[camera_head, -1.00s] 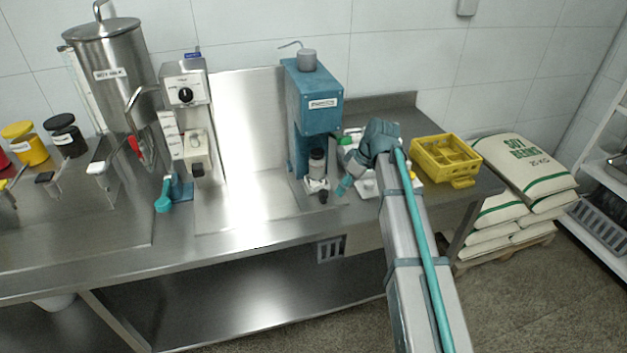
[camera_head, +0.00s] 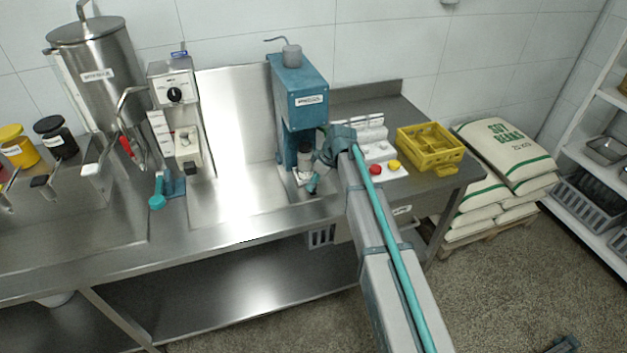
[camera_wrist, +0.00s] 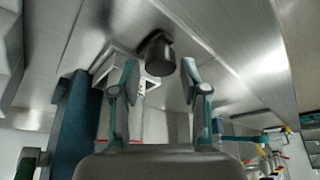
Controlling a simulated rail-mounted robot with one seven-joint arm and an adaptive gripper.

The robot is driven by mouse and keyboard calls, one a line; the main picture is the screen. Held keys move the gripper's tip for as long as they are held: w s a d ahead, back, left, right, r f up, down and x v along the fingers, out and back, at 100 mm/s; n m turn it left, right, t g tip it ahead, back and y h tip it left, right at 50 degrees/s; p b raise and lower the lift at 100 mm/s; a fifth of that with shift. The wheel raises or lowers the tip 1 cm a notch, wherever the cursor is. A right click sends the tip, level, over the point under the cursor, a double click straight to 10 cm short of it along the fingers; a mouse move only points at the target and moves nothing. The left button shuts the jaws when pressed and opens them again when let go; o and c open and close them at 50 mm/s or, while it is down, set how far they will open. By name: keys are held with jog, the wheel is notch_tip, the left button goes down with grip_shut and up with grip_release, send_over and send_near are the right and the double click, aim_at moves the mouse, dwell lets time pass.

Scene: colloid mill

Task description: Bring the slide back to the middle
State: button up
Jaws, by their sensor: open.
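The blue mill-like machine (camera_head: 298,95) stands on the bench with a dark cup (camera_head: 305,156) at its foot. What looks like the slide, a pale plate (camera_head: 300,179), is under the cup; it also shows in the wrist view (camera_wrist: 113,68). A dark round knob (camera_wrist: 158,56) is beside the plate in the wrist view. My gripper (camera_head: 312,184) is low in front of the machine, at the plate's right front. In the wrist view my open gripper (camera_wrist: 159,72) has its fingertips on either side of the knob's near end; contact cannot be told. My gripper hides the knob in the head view.
A yellow crate (camera_head: 431,160) is farther right. The bare steel bench (camera_head: 236,205) is clear to the left.

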jog(key=shift+a+f, duration=0.2)
jog(key=shift+f, duration=0.3)
grip_shut()
jog(key=shift+a, duration=0.1)
